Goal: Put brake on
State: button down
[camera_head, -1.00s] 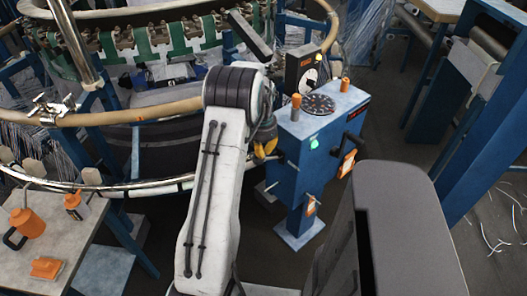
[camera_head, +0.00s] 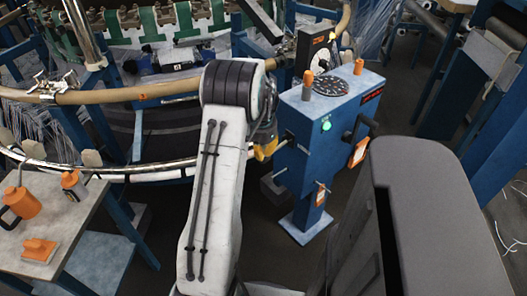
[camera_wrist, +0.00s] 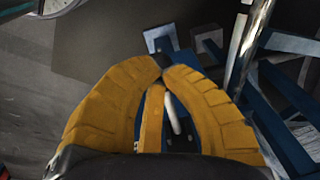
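Which part is the brake is not clear. My gripper (camera_wrist: 163,62) has yellow fingers whose tips come together in the wrist view. A yellow strip and a white rod show between them, but no clear hold. In the head view it is just left of the pedestal, partly hidden by my arm.
The circular loom's wooden ring (camera_head: 125,93) and metal ring (camera_head: 110,173) lie behind and left of my arm. A table (camera_head: 75,225) with orange tools is at left. A blue frame (camera_head: 490,130) stands at right.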

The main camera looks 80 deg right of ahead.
jog(key=shift+f+b, duration=0.8)
jog(key=shift+f, duration=0.75)
jog(key=shift+d, duration=0.1)
jog(key=shift+r, duration=0.1)
